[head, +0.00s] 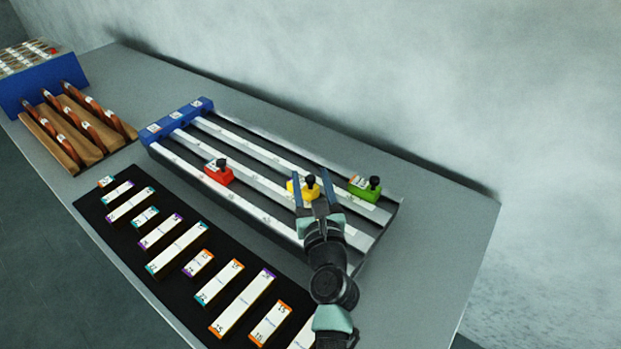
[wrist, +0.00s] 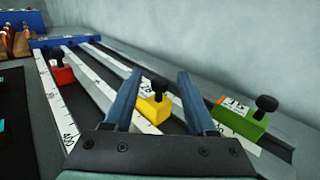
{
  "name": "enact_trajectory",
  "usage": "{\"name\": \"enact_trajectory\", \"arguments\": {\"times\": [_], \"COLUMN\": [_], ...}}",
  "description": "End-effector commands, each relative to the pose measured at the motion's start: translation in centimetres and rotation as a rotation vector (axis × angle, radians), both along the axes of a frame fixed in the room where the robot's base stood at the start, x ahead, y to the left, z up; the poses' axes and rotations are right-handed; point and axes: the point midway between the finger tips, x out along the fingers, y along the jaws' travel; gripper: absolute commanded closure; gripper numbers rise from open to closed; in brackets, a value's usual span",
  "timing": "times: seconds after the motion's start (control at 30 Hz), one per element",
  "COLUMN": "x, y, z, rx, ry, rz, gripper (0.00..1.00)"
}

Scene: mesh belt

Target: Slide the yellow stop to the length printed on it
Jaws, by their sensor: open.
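The yellow stop (head: 304,190) with a black knob sits on the middle scale rail of the rail board. The red stop (head: 218,172) is on the near rail and the green stop (head: 365,188) on the far rail.
The blue end block (head: 178,119) closes the rails at far left. A black mat (head: 130,232) with several labelled blocks lies in front. A wooden rack (head: 82,140) and a blue box (head: 30,95) stand at the left. The table is clear at right.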

Motion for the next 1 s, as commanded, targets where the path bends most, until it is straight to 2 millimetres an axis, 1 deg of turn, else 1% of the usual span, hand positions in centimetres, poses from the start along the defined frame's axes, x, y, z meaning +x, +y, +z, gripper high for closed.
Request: {"name": "enact_trajectory", "arguments": {"times": [0.13, 0.43, 0.73, 0.77, 1.0], "x": [0.81, 0.92, 0.9, 0.9, 0.89], "y": [0.14, 0.14, 0.13, 0.13, 0.13], "z": [0.02, 0.05, 0.04, 0.04, 0.03], "rx": [-0.001, -0.001, -0.001, -0.001, -0.001], "ry": [-0.001, 0.0, 0.0, 0.0, 0.0], "rz": [0.0, 0.0, 0.0, 0.0, 0.0], "gripper": [0.44, 0.44, 0.98, 1.0, 1.0]}}
